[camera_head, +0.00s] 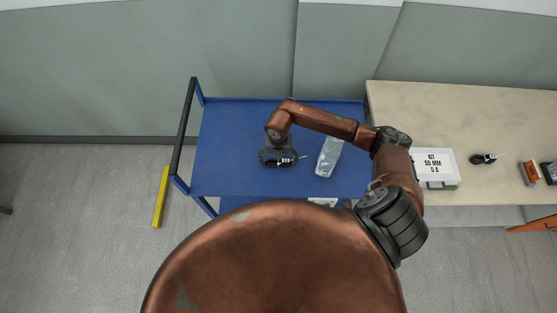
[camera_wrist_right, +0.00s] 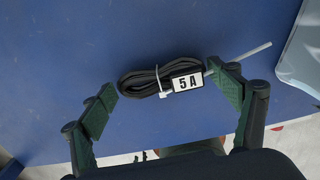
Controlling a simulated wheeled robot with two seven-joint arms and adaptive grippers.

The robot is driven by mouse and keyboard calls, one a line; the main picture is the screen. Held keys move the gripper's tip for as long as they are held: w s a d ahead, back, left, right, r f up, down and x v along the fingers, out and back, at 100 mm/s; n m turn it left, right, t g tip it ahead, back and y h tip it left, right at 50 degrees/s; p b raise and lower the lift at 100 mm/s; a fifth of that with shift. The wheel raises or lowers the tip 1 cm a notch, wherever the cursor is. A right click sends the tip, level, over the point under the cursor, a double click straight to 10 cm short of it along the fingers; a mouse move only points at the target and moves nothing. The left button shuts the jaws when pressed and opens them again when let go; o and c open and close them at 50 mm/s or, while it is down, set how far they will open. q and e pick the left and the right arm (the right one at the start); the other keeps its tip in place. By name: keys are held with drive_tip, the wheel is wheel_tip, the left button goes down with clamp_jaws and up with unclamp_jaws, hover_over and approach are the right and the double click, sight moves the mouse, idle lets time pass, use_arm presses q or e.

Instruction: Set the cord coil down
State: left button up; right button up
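The cord coil (camera_wrist_right: 140,82) is a black bundled cord with a white tie, a "5 A" label (camera_wrist_right: 188,83) and a pale cord end sticking out to the right. It appears to lie on the blue cart top (camera_head: 230,130); in the head view the coil (camera_head: 286,161) is partly covered by my right gripper (camera_head: 276,156). In the right wrist view my right gripper (camera_wrist_right: 165,88) is open, its fingers on either side of the coil with small gaps. The pale cord end passes by the right fingertip; contact there is unclear. My left gripper is not in view.
A clear plastic bag (camera_head: 328,158) lies on the cart right of the coil. A beige bench (camera_head: 440,105) stands to the right with a white kit box (camera_head: 433,164), another black coil (camera_head: 484,159) and an orange item (camera_head: 529,172). The cart's left side is clear.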

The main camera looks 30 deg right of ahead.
sight(278, 161)
drive_tip(key=shift+o, duration=1.2)
wheel_tip(278, 161, up, 12)
drive_tip(key=shift+r+b, duration=0.2)
drive_tip(key=shift+b, duration=0.15)
